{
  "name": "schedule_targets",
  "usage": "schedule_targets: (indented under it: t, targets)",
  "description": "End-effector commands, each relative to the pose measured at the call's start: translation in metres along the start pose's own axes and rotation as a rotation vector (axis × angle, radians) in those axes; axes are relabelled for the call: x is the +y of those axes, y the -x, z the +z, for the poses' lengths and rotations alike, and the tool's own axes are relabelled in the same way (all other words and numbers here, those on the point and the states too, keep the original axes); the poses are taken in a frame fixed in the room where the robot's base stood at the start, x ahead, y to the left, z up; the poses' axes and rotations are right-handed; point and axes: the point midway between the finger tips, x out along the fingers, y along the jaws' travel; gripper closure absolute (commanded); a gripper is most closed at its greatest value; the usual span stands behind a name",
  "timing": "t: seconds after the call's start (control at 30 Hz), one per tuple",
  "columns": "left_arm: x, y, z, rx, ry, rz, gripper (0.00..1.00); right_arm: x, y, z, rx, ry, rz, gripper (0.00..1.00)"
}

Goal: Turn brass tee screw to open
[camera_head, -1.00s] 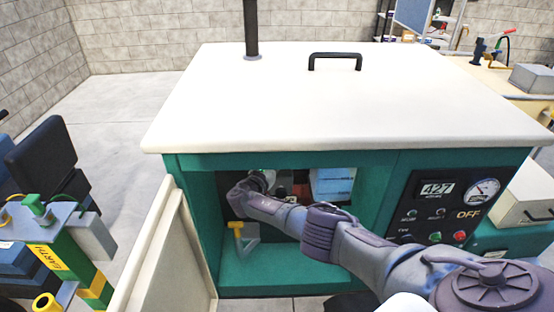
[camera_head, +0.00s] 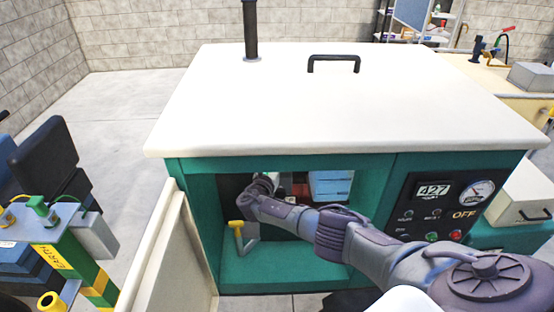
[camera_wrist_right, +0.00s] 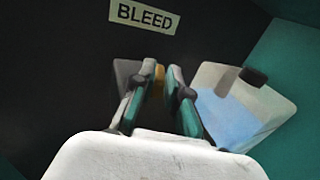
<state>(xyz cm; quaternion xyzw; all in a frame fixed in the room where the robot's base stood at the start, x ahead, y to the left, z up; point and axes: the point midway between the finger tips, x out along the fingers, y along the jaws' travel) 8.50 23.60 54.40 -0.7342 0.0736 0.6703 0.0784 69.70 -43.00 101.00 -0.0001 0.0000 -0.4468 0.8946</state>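My right arm reaches into the open compartment of the teal cabinet (camera_head: 205,215). In the right wrist view my right gripper (camera_wrist_right: 159,74) has its two teal-padded fingers close together at the tips. A small brass-coloured piece (camera_wrist_right: 158,82), probably the tee screw, shows between the fingertips; most of it is hidden. I cannot tell whether the pads touch it. A "BLEED" label (camera_wrist_right: 145,17) is on the dark panel above it. In the head view the right gripper (camera_head: 264,184) is small and partly hidden, and the brass piece cannot be made out. My left gripper is not in view.
A translucent container with blue liquid (camera_wrist_right: 235,110) stands right of the fingers. A yellow-topped lever (camera_head: 237,224) is at the compartment's left. The cabinet's open door (camera_head: 160,255) is at left, a control panel reading 427 and OFF (camera_head: 440,208) at right.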

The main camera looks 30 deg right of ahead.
Motion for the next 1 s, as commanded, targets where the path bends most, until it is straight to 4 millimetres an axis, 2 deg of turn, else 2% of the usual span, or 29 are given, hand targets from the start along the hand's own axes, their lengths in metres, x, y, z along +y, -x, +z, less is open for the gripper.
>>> schedule_targets:
  t: [0.03,0.1,0.4,0.57,0.73,1.0]
  targets:
    - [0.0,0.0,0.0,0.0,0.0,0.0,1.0,0.0,0.0,0.0,0.0,0.0,0.0,0.74]
    - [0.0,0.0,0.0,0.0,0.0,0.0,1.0,0.0,0.0,0.0,0.0,0.0,0.0,0.63]
    - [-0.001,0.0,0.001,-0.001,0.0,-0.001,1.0,0.0,0.001,0.0,0.0,0.0,0.0,0.62]
    - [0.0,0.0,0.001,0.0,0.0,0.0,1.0,0.001,0.009,-0.001,0.0,0.001,0.002,0.62]
    - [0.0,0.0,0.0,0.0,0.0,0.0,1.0,0.0,0.032,-0.001,0.002,-0.002,0.002,0.62]
    - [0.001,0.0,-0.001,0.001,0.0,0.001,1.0,0.0,0.089,-0.001,0.003,-0.001,0.002,0.62]
